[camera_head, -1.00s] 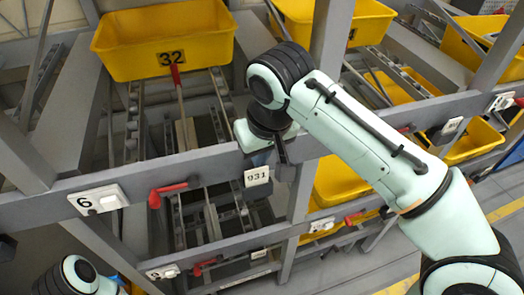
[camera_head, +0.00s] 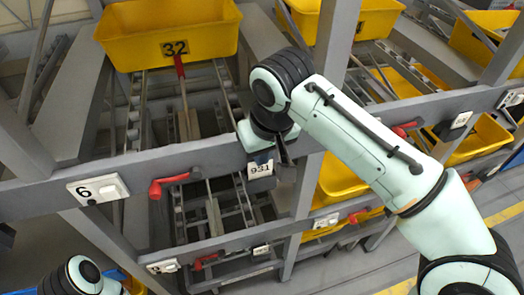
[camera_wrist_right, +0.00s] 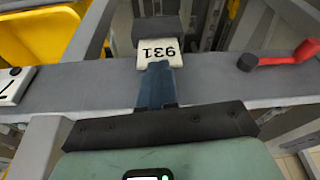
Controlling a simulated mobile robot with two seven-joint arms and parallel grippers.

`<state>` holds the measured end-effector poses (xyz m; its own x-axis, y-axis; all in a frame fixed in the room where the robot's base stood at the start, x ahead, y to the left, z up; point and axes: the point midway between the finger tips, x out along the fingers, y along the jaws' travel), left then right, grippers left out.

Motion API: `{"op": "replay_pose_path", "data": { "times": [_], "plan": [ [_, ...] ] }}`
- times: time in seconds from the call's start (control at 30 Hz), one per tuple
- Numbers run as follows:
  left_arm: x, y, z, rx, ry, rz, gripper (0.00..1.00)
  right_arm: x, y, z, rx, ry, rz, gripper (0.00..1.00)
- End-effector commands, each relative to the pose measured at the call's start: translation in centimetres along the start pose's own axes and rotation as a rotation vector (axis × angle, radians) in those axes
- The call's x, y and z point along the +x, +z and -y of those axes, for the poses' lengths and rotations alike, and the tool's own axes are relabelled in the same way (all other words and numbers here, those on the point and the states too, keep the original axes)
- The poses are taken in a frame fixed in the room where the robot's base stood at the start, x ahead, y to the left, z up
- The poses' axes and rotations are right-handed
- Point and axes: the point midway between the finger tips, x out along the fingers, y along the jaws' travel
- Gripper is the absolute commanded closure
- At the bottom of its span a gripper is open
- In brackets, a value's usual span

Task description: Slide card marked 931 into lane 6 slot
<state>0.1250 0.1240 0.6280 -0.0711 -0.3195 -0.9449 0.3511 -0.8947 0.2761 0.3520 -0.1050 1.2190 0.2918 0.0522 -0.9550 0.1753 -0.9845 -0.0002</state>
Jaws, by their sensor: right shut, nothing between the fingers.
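The white card marked 931 (camera_head: 260,169) is at the front of the grey beam, to the right of the lane 6 plate (camera_head: 98,190) and its red lever. In the right wrist view the card (camera_wrist_right: 158,50) shows upside down against a small grey holder (camera_wrist_right: 157,29). I cannot tell how deep it sits. My right gripper (camera_head: 263,157) is shut and empty, its dark blue fingers (camera_wrist_right: 157,68) right at the card's near edge. Whether they touch it is unclear. Part of my left arm shows at the bottom left, with its gripper out of view.
The red lever (camera_head: 170,183) juts from the beam (camera_head: 215,160) between plate and card. A yellow tote marked 32 (camera_head: 170,35) stands above on the rails. More yellow totes are on the right. A lower beam carries another plate (camera_head: 162,267) and red lever.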

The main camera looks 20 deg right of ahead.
Motion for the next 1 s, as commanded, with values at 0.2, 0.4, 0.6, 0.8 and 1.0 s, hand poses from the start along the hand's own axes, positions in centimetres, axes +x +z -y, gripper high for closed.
{"op": "replay_pose_path", "data": {
  "times": [0.2, 0.4, 0.6, 0.8, 1.0],
  "plan": [
    [-0.4, -0.2, -0.2, 0.001, 0.001, -0.003, 0.57, -0.4, -0.1, 0.0, 0.0, 0.0, 0.0, 1.0],
    [-2.1, -1.1, -1.1, 0.006, 0.006, -0.016, 0.57, -1.9, -0.7, 0.0, 0.0, 0.001, -0.002, 1.0],
    [-3.3, -1.9, -1.8, 0.01, 0.009, -0.027, 0.57, -3.0, -1.0, 0.0, 0.0, 0.0, -0.002, 1.0],
    [-3.6, -2.1, -2.0, 0.01, 0.01, -0.029, 0.57, -3.9, -0.9, 0.0, 0.0, 0.0, -0.001, 1.0],
    [-5.2, -3.4, -3.0, 0.017, 0.016, -0.047, 0.57, -8.1, -1.2, 0.0, 0.0, -0.001, -0.009, 1.0]
  ]
}}
